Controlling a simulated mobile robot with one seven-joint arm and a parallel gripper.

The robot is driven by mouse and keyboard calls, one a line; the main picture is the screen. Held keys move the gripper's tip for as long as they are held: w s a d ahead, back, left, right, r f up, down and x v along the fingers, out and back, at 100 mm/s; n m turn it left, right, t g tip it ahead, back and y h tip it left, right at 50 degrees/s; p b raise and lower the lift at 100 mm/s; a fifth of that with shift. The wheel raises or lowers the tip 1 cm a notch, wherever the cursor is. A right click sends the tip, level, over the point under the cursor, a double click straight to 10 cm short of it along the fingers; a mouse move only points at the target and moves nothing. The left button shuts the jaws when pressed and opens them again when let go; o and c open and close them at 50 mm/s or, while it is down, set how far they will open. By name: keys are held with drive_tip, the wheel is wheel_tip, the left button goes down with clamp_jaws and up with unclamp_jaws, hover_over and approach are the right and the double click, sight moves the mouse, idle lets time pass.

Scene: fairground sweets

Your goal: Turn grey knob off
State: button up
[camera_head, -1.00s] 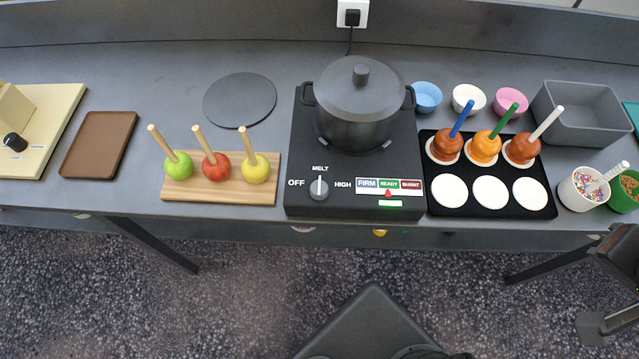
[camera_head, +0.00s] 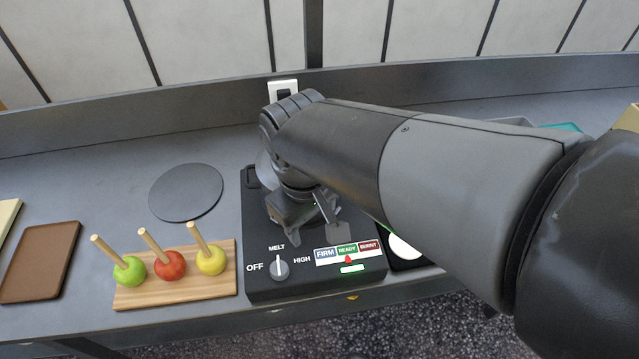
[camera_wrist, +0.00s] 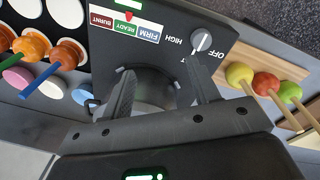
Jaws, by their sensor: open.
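The grey knob (camera_head: 279,268) sits on the front left of the black hot plate (camera_head: 258,222). Its white pointer line points up at MELT, with OFF on its left and HIGH on its right. The knob also shows in the wrist view (camera_wrist: 201,41), beyond my fingers and turned around. My gripper (camera_head: 312,222) is over the hot plate, behind and slightly right of the knob, apart from it. In the wrist view its two fingers (camera_wrist: 164,82) are spread with nothing held. The pot (camera_wrist: 152,92) is mostly hidden by my arm and gripper.
A red marker (camera_head: 348,259) stands under READY on the gauge, and a green bar (camera_head: 352,269) is lit. The board (camera_head: 150,292) with three sticked apples is left of the hot plate. Coated apples (camera_wrist: 34,46) stand on the other side. A round dark mat (camera_head: 186,192) lies behind the board.

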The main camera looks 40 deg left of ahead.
drive_tip(key=n, duration=0.2)
hover_over(279, 268)
drive_tip(key=shift+g, duration=0.4)
wheel_tip(279, 268, down, 11)
drive_tip(key=shift+f, duration=0.15)
drive_tip(key=c, duration=1)
